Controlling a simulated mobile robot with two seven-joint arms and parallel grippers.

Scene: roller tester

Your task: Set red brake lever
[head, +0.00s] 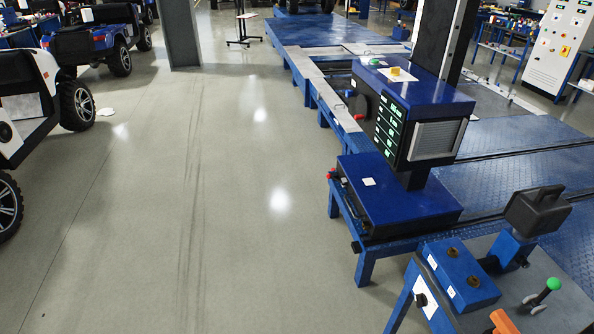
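Neither of my grippers shows in the head view. No lever that I can clearly identify as the red brake lever is in view. An orange handle (503,322) is cut off by the bottom edge at the lower right. A lever with a green knob (553,284) stands to its right on the grey control panel. Small red knobs (331,174) sit at the left side of the blue bench, and a small red piece (358,117) shows beside the display unit; both are too small to tell what they are.
A blue display unit (425,105) stands on the roller tester at the right. A blue box with two knobs (458,275) is in front of it. Parked vehicles (88,42) line the left. The grey floor (230,200) between is clear. A white cabinet (558,45) stands far right.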

